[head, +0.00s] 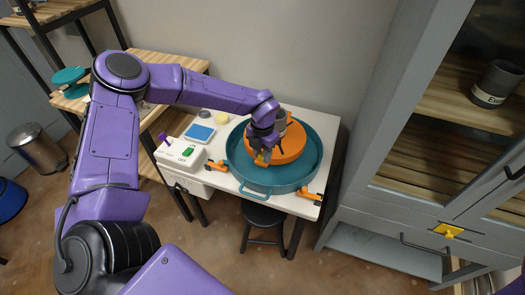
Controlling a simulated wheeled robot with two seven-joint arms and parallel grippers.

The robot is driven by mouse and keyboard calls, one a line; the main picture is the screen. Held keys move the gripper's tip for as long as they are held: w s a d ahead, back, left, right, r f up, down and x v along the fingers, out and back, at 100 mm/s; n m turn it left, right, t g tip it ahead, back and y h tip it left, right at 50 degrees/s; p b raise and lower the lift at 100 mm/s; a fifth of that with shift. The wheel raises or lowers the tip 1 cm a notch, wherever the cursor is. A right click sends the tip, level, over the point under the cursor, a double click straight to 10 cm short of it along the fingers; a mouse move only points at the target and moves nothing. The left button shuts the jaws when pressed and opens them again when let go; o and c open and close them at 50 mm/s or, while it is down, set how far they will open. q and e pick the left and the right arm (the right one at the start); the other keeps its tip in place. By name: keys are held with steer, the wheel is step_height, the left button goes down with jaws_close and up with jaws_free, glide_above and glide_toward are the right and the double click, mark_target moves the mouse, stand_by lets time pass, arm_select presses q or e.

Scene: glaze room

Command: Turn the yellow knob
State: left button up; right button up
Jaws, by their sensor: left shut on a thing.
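My left gripper (262,152) reaches down over an orange round piece (291,143) in a teal round basin (312,174) on the white table. Its dark fingers are shut on a small yellow piece (262,158), which looks like a knob; the fingers hide most of it, so its shape and angle cannot be told. Another yellow fitting (450,231) sits on the front of the grey cabinet at the right, well apart from the gripper. My right gripper is out of view.
A white control box (182,156) with a green switch and a blue-topped scale (200,133) stand left of the basin. A pale yellow round thing (222,118) lies behind. A black stool (264,217) stands below. A grey cabinet (405,188) bounds the right.

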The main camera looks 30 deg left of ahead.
mark_target(262, 156)
arm_select(q)
steer(key=m+p, duration=0.1)
steer(key=m, duration=0.5)
steer(key=shift+p, duration=0.3)
steer(key=shift+m, duration=0.4)
steer(key=o, duration=1)
steer(key=shift+o, duration=0.2)
step_height(262, 156, up, 11)
steer(key=b, duration=0.1)
steer(key=shift+f+b, duration=0.15)
steer(key=shift+b, duration=0.25)
steer(key=shift+f, duration=0.1)
